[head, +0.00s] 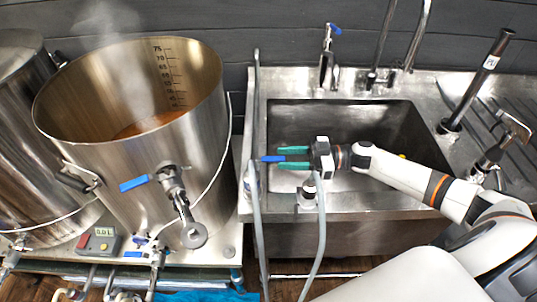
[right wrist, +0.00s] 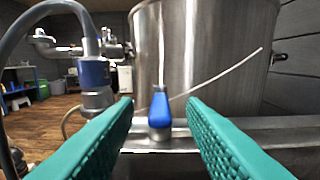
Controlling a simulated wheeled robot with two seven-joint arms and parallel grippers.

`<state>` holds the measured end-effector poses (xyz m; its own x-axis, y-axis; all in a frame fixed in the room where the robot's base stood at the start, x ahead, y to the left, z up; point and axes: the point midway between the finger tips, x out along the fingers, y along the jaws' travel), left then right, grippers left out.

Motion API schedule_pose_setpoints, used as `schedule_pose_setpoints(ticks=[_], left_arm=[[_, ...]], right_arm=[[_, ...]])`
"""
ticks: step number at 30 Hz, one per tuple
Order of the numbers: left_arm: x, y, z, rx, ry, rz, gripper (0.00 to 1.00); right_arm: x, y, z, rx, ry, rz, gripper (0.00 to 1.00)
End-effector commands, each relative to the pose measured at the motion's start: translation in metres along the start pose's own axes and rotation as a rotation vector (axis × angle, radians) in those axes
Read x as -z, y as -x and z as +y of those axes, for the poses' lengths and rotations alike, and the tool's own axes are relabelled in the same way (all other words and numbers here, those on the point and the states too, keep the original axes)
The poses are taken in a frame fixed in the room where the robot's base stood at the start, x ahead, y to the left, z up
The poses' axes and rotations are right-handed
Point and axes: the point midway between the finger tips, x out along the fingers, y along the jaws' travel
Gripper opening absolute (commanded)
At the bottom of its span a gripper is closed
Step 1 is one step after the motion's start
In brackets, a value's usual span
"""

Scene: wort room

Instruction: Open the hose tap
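A blue lever (head: 270,159) sticks out at the left edge of the sink, beside the hose tap (head: 308,192) with its pale hose. My right gripper (head: 293,158) is open, its green fingers pointing left at the lever. In the right wrist view the lever (right wrist: 160,112) shows centred in the gap between the fingers (right wrist: 160,130), with no visible contact. A hose with a blue-grey fitting (right wrist: 95,78) shows left of the fingers. The tap's body is partly hidden by the gripper. My left gripper is not in view.
The sink basin (head: 340,115) lies behind my wrist. A tap with a blue handle (head: 333,29) is at the back. An upright tube (head: 257,100) stands near the sink's left edge.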

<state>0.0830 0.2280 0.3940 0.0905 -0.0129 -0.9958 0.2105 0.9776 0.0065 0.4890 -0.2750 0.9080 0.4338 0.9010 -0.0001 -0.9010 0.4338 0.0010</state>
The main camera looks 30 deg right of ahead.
Motion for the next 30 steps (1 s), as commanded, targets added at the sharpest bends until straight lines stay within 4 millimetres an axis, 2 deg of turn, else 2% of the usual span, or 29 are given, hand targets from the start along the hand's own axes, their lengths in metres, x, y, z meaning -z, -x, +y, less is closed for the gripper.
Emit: schedule_pose_setpoints(ticks=[3, 9, 20, 23, 27, 30], left_arm=[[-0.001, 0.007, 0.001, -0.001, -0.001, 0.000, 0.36], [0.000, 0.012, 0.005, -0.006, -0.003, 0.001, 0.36], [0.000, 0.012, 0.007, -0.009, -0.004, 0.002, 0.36], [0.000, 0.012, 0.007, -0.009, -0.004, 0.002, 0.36], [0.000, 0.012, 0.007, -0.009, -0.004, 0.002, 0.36], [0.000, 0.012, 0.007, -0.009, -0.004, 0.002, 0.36]], right_arm=[[-0.003, -0.024, 0.000, -0.001, 0.000, -0.004, 0.37], [-0.001, -0.046, 0.000, 0.000, 0.001, -0.002, 0.37], [0.000, -0.051, 0.000, 0.002, 0.000, 0.001, 0.37], [0.000, -0.051, 0.000, 0.002, 0.001, 0.001, 0.24], [0.000, -0.051, 0.000, 0.001, 0.001, 0.001, 0.01], [0.000, -0.051, 0.000, 0.001, 0.001, 0.000, 0.00]])
